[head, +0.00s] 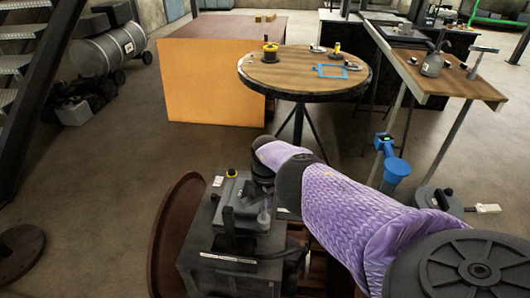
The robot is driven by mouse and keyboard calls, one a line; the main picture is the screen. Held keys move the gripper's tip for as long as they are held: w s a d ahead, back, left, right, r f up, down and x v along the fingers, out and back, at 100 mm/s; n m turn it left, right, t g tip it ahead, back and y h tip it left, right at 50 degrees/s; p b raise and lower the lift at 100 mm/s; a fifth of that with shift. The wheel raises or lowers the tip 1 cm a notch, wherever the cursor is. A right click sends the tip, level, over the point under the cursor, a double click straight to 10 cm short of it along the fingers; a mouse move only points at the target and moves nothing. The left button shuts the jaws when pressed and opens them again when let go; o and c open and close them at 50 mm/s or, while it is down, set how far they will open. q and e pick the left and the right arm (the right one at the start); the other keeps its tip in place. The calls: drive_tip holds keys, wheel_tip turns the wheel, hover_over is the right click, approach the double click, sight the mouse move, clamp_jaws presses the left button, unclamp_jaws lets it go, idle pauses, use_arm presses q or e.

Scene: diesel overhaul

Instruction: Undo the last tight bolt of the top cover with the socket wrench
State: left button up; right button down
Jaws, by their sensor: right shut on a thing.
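The grey diesel engine block (208,262) stands low in front of me, with its top cover (243,212) on the upper side. My right arm in its purple sleeve reaches in from the right. My right gripper (262,192) is just above the right part of the cover, pointing down. It is shut on what looks like the socket wrench (265,215), mostly hidden by the gripper. The bolt under it is hidden, and I cannot tell whether the wrench sits on it. My left gripper is not in view.
A round wooden table (290,75) with a yellow spool and a blue frame stands behind the engine. An orange-sided crate (212,85) is behind left, a workbench (450,80) behind right.

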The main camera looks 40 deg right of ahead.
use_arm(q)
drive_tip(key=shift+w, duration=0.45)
use_arm(e)
wheel_tip(320, 180, up, 4)
drive_tip(key=p, duration=0.3)
drive_tip(key=shift+f, duration=0.15)
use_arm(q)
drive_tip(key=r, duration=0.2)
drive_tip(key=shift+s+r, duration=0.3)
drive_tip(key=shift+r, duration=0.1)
use_arm(e)
drive_tip(key=shift+f, duration=0.1)
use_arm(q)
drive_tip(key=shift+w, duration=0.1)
use_arm(e)
drive_tip(key=shift+r+p, duration=0.3)
drive_tip(key=shift+r, duration=0.1)
wheel_tip(320, 180, up, 6)
drive_tip(key=p, duration=0.4)
drive_tip(key=shift+f+p, duration=0.1)
drive_tip(key=shift+p, duration=0.3)
drive_tip(key=shift+f, duration=0.3)
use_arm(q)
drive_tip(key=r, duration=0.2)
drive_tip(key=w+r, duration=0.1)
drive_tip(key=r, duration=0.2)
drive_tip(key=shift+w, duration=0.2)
